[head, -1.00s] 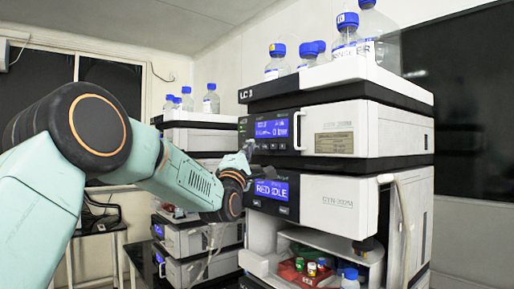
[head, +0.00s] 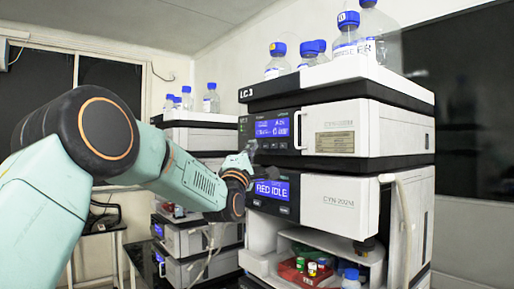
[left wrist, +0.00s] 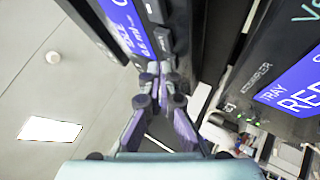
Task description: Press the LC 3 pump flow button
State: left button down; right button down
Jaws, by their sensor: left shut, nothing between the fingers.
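The LC 3 stack (head: 340,90) stands at the centre right, its label on the top front edge. Its upper module has a blue pump display (head: 272,128) with a row of small dark buttons below it. In the left wrist view the pump display (left wrist: 125,22) is at the upper left, with the buttons (left wrist: 164,38) along its edge. My left gripper (head: 250,150) is shut and empty, its tips close to the button row. In the wrist view the fingertips (left wrist: 163,78) are near the lowest visible button; I cannot tell whether they touch it. My right gripper is not in view.
Below is a module with a blue "RED IDLE" display (head: 270,190). Blue-capped bottles (head: 347,35) stand on top of the stack. An open tray with a red rack (head: 292,268) is at the bottom. Another stack (head: 195,135) stands behind to the left.

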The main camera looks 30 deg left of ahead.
pick_arm(q)
jog(key=shift+d+r, duration=0.1)
jog(key=shift+d, duration=0.05)
jog(key=shift+w, duration=0.1)
dwell(0.3)
jog(key=shift+s+a+f+b, duration=0.2)
jog(key=shift+s+a+b, duration=0.4)
jog(key=shift+s, duration=0.15)
jog(key=shift+s+a+b, duration=0.3)
jog(key=shift+s+b, duration=0.1)
jog(key=shift+s, duration=0.4)
jog(key=shift+s+a+b, duration=0.25)
jog(key=shift+s+b, duration=0.1)
jog(key=shift+s, duration=0.4)
jog(key=shift+s+a+b, duration=0.3)
jog(key=shift+s+b, duration=0.1)
jog(key=shift+s, duration=0.4)
